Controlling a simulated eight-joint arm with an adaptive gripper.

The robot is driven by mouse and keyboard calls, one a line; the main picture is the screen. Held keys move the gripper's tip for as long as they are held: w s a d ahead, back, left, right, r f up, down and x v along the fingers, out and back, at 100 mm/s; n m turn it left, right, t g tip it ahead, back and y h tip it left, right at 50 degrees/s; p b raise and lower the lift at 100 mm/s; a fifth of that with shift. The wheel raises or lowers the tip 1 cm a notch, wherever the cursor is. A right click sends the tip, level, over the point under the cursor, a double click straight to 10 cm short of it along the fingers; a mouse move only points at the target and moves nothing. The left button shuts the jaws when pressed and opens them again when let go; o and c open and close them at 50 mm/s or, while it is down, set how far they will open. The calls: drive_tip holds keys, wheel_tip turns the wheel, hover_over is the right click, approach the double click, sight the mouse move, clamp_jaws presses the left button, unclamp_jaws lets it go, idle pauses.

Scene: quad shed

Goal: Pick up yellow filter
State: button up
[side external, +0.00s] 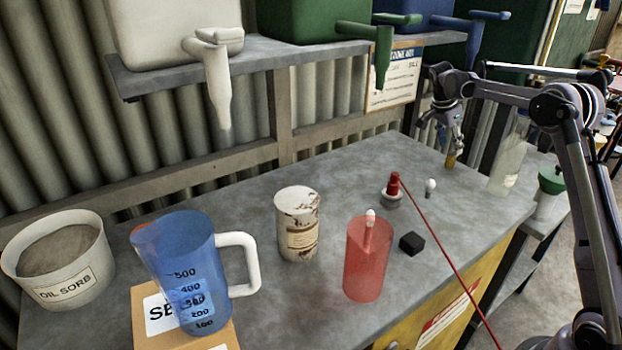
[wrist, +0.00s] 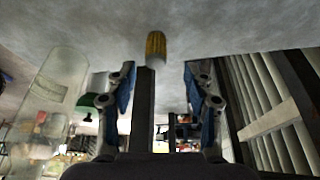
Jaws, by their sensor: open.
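The yellow filter (side external: 450,161) is small and stands near the far right end of the grey bench in the side view, just below my gripper (side external: 443,132). In the wrist view the filter (wrist: 156,45) shows as a ribbed yellow piece against the grey bench top, beyond the fingertips and roughly between them. My gripper (wrist: 160,90) is open with its blue-padded fingers spread apart. Nothing is between the pads, and the fingers do not appear to touch the filter.
A clear bottle (side external: 508,160) stands right of the filter; it also shows in the wrist view (wrist: 55,90). A white bulb (side external: 430,187), red-capped piece (side external: 392,188), black block (side external: 412,243), red cup (side external: 366,265), rusty can (side external: 298,225) and blue jug (side external: 185,265) stand nearer.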

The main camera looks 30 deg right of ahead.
sight(451, 154)
drive_tip(key=shift+s+a+x, duration=0.1)
drive_tip(key=shift+x, duration=1.3)
drive_tip(key=shift+s+a+x, duration=0.1)
drive_tip(key=shift+a+x, duration=0.05)
drive_tip(key=shift+x, duration=1.25)
drive_tip(key=c, duration=1)
